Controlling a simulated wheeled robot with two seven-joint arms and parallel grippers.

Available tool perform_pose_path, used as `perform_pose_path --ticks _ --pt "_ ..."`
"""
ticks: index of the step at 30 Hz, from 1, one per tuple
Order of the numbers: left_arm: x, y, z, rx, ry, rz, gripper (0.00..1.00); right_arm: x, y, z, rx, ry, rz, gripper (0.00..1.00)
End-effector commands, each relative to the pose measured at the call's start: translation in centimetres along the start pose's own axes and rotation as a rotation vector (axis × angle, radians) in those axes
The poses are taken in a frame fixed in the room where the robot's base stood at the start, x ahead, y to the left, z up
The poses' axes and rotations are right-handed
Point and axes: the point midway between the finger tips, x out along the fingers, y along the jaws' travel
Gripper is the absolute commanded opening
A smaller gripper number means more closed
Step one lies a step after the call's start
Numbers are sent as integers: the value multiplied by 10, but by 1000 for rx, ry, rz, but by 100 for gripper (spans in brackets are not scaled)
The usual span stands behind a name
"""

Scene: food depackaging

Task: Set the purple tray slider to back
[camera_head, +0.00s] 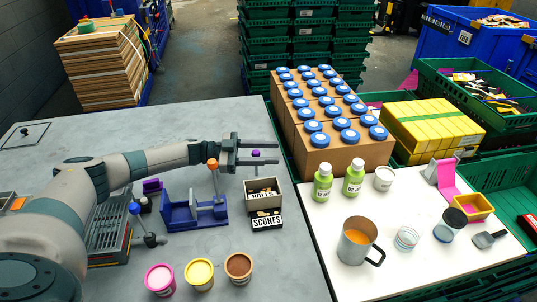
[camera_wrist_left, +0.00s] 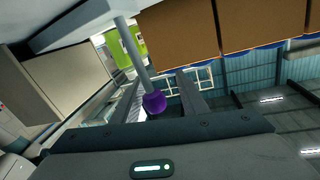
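A purple ball knob (camera_head: 256,153) shows between the two fingers of my left gripper (camera_head: 257,152), above the scones box. In the left wrist view the purple knob (camera_wrist_left: 154,102) sits on the end of a grey rod, between the fingers (camera_wrist_left: 162,98). The fingers stand apart, with a visible gap beside the knob, so the gripper is open around it. The base of the rod is hidden behind the gripper and box in the head view. My right gripper is not in view.
A blue-purple fixture (camera_head: 193,213) stands left of the scones box (camera_head: 263,197). An orange knob (camera_head: 212,163) stands near my left wrist, and a blue knob (camera_head: 134,208) is farther left. Several open tubs (camera_head: 199,273) stand in front.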

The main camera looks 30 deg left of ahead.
Motion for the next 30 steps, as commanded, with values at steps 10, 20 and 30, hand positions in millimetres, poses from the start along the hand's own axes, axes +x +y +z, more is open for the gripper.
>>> perform_pose_path --ticks 10,20,30 --pt "-4 2 2 -1 0 2 40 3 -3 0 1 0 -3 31" --pt "-46 1 6 -1 -2 0 40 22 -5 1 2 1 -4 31" --pt "-115 1 6 -1 -2 0 40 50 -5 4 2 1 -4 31"
